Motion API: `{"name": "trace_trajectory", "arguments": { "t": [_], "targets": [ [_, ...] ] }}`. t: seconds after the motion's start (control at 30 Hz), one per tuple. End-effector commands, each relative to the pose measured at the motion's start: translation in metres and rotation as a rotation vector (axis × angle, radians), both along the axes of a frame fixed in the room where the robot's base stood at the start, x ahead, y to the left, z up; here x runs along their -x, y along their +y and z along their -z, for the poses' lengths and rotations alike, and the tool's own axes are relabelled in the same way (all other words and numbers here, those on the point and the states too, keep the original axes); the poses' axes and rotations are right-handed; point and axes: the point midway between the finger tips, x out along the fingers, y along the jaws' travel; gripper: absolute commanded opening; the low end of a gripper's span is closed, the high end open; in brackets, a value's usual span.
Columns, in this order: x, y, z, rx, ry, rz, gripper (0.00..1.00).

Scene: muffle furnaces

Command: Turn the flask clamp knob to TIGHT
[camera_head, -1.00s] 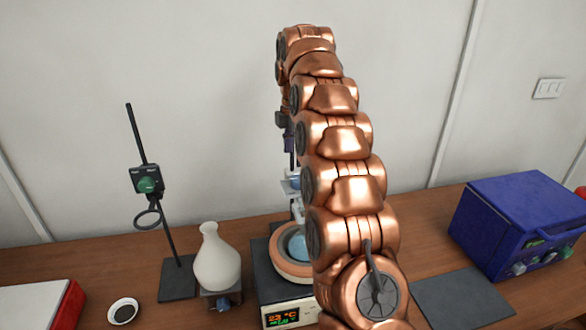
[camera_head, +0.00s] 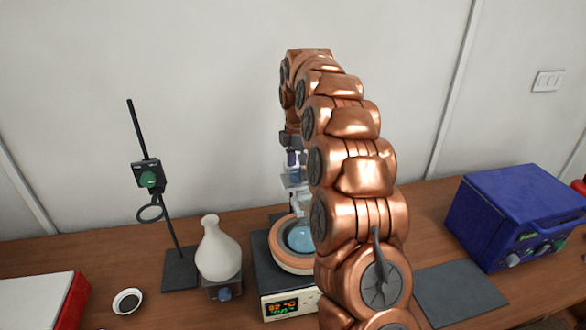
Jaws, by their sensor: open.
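A stand (camera_head: 166,200) at the left carries a dark clamp block with a round green knob (camera_head: 148,179) on its front and a ring below it. I cannot read any marking by this knob. A pale round-bottomed flask (camera_head: 217,254) sits on a small block beside the stand. My gripper (camera_head: 303,207) is open, small and partly hidden by my arm. It points down close above the round heating bath (camera_head: 292,263), well to the right of the green knob. I see nothing between its fingers, but the view there is partly blocked.
The bath's base has a lit display (camera_head: 283,308). A blue furnace-like box (camera_head: 518,215) stands at the right behind a dark mat (camera_head: 459,294). A small white dish (camera_head: 127,301) and a red-and-white box (camera_head: 42,302) are at the left.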

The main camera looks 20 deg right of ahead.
Motion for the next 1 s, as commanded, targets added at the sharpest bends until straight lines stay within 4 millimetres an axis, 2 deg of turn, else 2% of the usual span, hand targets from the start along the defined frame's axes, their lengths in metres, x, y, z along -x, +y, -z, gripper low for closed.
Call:
{"name": "trace_trajectory", "arguments": {
  "t": [0.2,0.53,1.0],
  "targets": [
    [0.0003,0.0005,0.0092,-0.001,0.000,0.000,0.70],
    [0.0001,0.0009,0.0113,0.000,-0.001,-0.001,0.70],
    [-0.0003,0.0013,0.0111,0.000,-0.002,-0.001,0.21]
  ]
}}
